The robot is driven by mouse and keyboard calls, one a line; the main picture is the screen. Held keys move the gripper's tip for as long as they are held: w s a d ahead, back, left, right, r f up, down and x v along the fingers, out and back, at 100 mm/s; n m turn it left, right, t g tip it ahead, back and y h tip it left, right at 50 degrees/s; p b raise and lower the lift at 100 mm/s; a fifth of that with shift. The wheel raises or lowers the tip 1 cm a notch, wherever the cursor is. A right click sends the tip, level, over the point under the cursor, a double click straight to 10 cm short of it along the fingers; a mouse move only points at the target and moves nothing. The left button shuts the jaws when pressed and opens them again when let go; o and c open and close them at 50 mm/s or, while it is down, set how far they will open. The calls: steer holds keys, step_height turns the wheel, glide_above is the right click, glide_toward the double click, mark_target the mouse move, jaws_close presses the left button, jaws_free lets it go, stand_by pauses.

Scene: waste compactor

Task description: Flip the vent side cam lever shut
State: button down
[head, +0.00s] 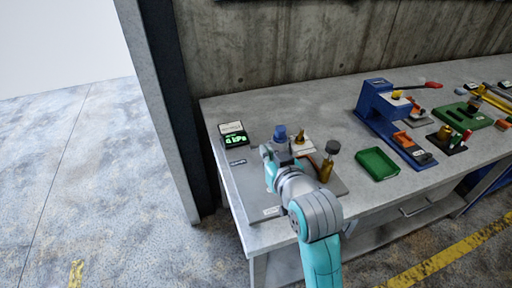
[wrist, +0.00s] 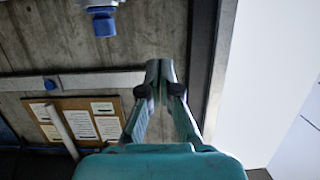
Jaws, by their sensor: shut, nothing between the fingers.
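My gripper (wrist: 160,78) shows in the wrist view with its two fingers together and nothing between them. In the head view my arm reaches over a grey base plate (head: 243,183) on the bench and hides part of it; the fingertips are hard to make out there. A blue-capped fitting (head: 280,132) stands just behind my wrist. A blue-tipped part (wrist: 103,24) shows at the upper left of the wrist view, apart from my fingers. A brass cylinder with a dark knob (head: 328,161) stands right of my wrist. I cannot make out the vent side cam lever clearly.
A black box with a green display (head: 233,134) sits at the back left of the bench (head: 222,110). A green tray (head: 377,164) and a blue press (head: 385,119) with a red-tipped handle stand to the right. A dark post (head: 180,90) rises beside the bench's left end.

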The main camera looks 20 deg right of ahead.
steer(key=w+f, duration=0.6)
steer(key=w, duration=0.3)
steer(key=shift+w+f, duration=0.2)
steer(key=shift+w, duration=0.15)
steer(key=shift+a+f+n, duration=0.1)
steer(key=shift+f+n, duration=0.2)
steer(key=shift+n, duration=0.1)
step_height(320, 180, down, 3)
steer(key=n+h, duration=0.2)
steer(key=n, duration=0.3)
steer(key=shift+f, duration=0.5)
stand_by(0.6)
